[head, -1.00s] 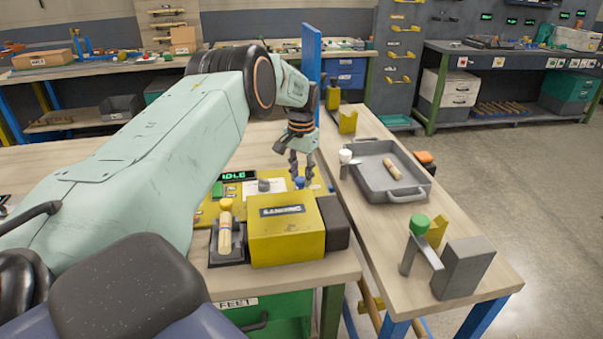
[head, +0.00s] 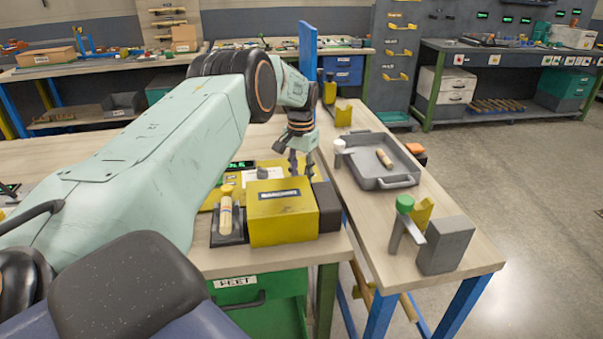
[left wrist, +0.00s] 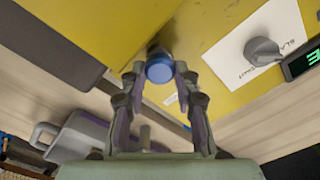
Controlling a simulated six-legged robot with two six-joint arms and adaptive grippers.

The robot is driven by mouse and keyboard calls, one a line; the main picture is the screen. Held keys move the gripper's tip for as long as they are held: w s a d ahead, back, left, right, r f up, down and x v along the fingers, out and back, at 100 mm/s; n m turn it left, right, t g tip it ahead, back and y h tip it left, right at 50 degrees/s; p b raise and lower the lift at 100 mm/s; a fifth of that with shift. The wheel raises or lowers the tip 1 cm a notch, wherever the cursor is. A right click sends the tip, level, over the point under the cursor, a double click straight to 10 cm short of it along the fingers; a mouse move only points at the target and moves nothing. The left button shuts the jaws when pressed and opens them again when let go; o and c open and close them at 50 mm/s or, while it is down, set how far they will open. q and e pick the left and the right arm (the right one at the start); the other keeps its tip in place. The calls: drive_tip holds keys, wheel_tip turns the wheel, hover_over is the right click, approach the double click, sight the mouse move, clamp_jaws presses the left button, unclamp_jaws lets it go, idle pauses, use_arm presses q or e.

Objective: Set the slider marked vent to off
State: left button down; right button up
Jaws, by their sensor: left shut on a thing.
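My left gripper (head: 301,165) points down at the right end of a yellow panel (left wrist: 215,25), behind a yellow box. In the left wrist view its fingers are closed around a round blue knob (left wrist: 160,70) at the panel's edge. The knob is hidden in the head view. I cannot read a vent or off marking, so I cannot tell the knob's setting. A grey knob (left wrist: 262,50) stands on a white label card (left wrist: 240,67) beside it, apart from the fingers. My right gripper is not in view.
The yellow box (head: 283,218) stands in front of the gripper. A turned wood piece (head: 226,212) sits in a dark holder to its left. A blue upright (head: 307,60) rises behind. A grey tray (head: 385,183) lies on the right bench. A green display (left wrist: 312,58) is near the grey knob.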

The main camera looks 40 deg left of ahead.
use_arm(q)
drive_tip(key=shift+s+d+f, duration=0.1)
drive_tip(key=shift+s+f, duration=0.1)
drive_tip(key=c, duration=1.4)
unclamp_jaws()
drive_tip(key=shift+c, duration=0.2)
drive_tip(key=o, duration=0.4)
drive_tip(key=shift+s+d+r, duration=0.1)
drive_tip(key=shift+s+r, duration=0.05)
drive_tip(key=shift+r, duration=0.15)
drive_tip(key=shift+o, duration=0.3)
drive_tip(key=shift+w+f, duration=0.15)
drive_tip(key=shift+w, duration=0.05)
wheel_tip(320, 180, up, 12)
